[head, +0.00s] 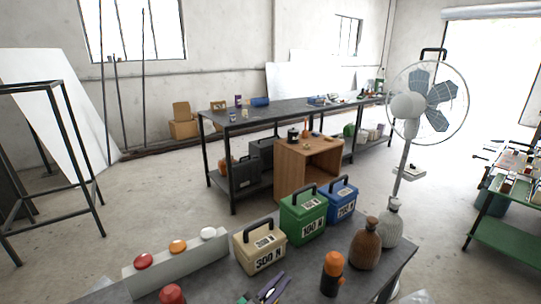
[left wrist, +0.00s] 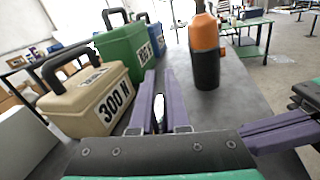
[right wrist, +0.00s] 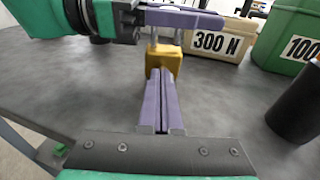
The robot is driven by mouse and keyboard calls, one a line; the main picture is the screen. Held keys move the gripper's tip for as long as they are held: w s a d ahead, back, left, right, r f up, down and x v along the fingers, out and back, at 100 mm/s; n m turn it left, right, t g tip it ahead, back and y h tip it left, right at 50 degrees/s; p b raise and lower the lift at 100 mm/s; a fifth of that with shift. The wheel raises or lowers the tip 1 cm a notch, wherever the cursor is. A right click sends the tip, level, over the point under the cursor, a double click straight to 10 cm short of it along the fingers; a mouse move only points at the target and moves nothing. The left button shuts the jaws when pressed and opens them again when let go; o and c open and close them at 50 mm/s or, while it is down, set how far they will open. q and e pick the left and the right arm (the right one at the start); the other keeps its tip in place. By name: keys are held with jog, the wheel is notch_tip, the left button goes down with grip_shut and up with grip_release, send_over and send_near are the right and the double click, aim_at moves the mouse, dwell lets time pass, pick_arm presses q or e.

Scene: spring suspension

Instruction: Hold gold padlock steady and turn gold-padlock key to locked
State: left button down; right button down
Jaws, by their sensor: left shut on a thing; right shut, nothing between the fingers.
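My left gripper (head: 270,288) has purple fingers at the bottom of the head view. It is shut on the gold padlock, whose blocky body (right wrist: 164,58) shows below its fingers in the right wrist view. In the left wrist view the left fingers (left wrist: 160,90) have a narrow dark gap between them, and the padlock's gold body is hidden. My right gripper (right wrist: 161,100) is shut and empty, its tips pointing at the padlock's near side. I cannot tell whether they touch it. It also shows in the left wrist view (left wrist: 282,130), at right. I cannot make out the key.
On the grey bench stand a beige 300 N box (head: 260,246), a green 100 N box (head: 303,216), a blue box (head: 341,200), an orange-topped dark cylinder (head: 332,272), brown and grey bottles (head: 366,245), and a light panel with coloured domes (head: 178,262). Bare bench surrounds the padlock.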

jog(key=shift+s+a, duration=0.1)
dwell(0.5)
jog(key=shift+s+r, duration=0.15)
jog(key=shift+r, duration=0.15)
jog(key=v, duration=0.3)
jog(key=f+v, duration=0.1)
jog(key=v, duration=0.1)
jog(key=shift+s+d+f, duration=0.15)
jog(key=shift+s+d, duration=0.2)
pick_arm(q)
jog(key=c, duration=0.8)
grip_release()
jog(key=shift+c, duration=0.2)
